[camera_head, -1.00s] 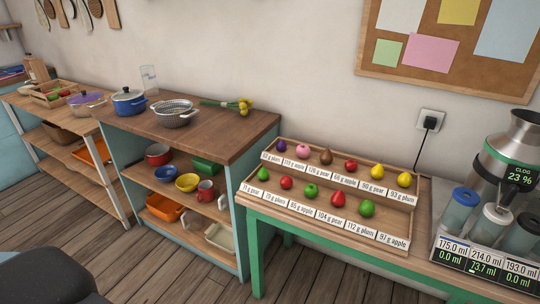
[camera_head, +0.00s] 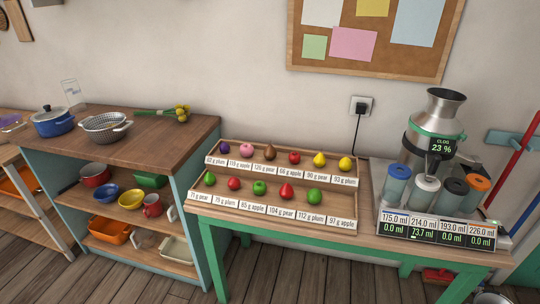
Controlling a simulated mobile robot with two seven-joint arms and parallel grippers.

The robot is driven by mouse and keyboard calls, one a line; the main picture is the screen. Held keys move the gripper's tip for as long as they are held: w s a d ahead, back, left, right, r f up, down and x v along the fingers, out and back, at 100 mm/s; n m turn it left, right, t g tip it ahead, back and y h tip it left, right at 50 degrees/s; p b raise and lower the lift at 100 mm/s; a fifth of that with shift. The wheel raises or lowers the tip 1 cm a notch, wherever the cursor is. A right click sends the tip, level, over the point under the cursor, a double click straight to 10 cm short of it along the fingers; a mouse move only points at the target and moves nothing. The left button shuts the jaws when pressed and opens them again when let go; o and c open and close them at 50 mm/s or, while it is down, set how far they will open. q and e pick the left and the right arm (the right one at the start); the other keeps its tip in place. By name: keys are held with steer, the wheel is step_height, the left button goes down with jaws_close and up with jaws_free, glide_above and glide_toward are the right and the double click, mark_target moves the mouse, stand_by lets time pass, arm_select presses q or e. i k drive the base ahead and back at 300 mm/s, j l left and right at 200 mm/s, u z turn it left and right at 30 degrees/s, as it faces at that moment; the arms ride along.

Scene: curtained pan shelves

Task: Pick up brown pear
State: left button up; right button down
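The brown pear (camera_head: 270,152) stands in the back row of a two-step wooden fruit tray (camera_head: 345,213) on a green-legged table. It sits between a pink apple (camera_head: 246,149) on its left and a red apple (camera_head: 294,158) on its right. A label reading about 126 g is on the strip in front of it. Neither of my grippers shows in the head view.
A juicer (camera_head: 432,125) with several lidded cups and number displays stands right of the tray. A wooden shelf unit (camera_head: 165,133) with pots and bowls stands left. Grey wall is behind; wooden floor in front is open.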

mark_target(270, 153)
steer(key=i+z, duration=0.2)
steer(key=i, duration=0.25)
steer(key=i+j+z, duration=0.2)
steer(key=i, duration=0.3)
